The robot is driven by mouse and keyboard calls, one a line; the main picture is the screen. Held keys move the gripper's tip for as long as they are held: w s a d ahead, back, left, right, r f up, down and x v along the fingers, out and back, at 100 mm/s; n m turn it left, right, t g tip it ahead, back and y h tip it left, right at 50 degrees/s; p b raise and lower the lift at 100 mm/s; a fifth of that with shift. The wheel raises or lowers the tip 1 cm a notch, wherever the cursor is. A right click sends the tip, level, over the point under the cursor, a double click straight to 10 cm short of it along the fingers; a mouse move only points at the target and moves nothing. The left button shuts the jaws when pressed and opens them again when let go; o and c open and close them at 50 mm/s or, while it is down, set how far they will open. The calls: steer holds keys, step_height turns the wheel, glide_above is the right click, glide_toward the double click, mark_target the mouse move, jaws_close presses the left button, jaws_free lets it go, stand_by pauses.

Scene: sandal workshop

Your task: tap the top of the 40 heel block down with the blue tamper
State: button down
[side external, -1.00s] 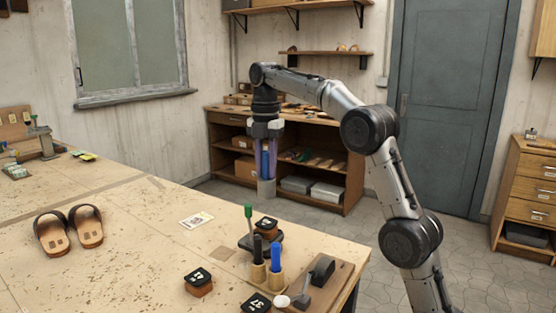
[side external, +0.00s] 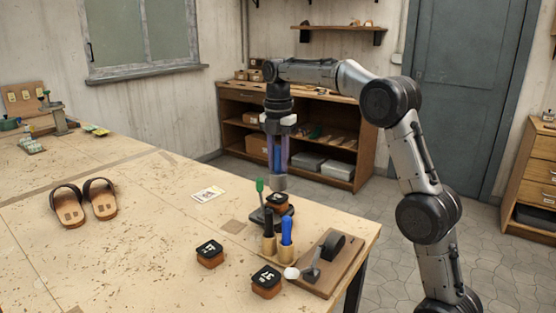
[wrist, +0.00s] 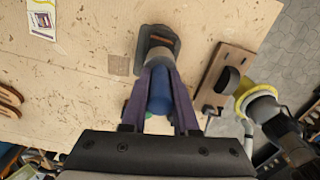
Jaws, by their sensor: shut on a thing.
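My gripper (side external: 277,166) points straight down and is shut on the blue tamper, which has a blue handle (wrist: 160,92) and a grey head (side external: 278,183). The tamper is upright. A brown heel block with a dark labelled top (side external: 277,203) sits on a dark base (side external: 262,218) directly below the head. I cannot read its number here. The head is just above the block or touching it; I cannot tell which.
Two more heel blocks (side external: 209,253) (side external: 266,282) stand in front. A black-handled tool (side external: 268,222) and a blue-handled tool (side external: 286,231) stand upright close by. A wooden board with a dark fixture (side external: 325,262) is at right. Sandals (side external: 85,203) and a card (side external: 208,194) lie left.

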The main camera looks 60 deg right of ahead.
mark_target(278, 146)
steer(key=shift+r, duration=0.1)
steer(key=shift+f, duration=1.7)
steer(key=shift+r, duration=1.75)
steer(key=shift+r, duration=2)
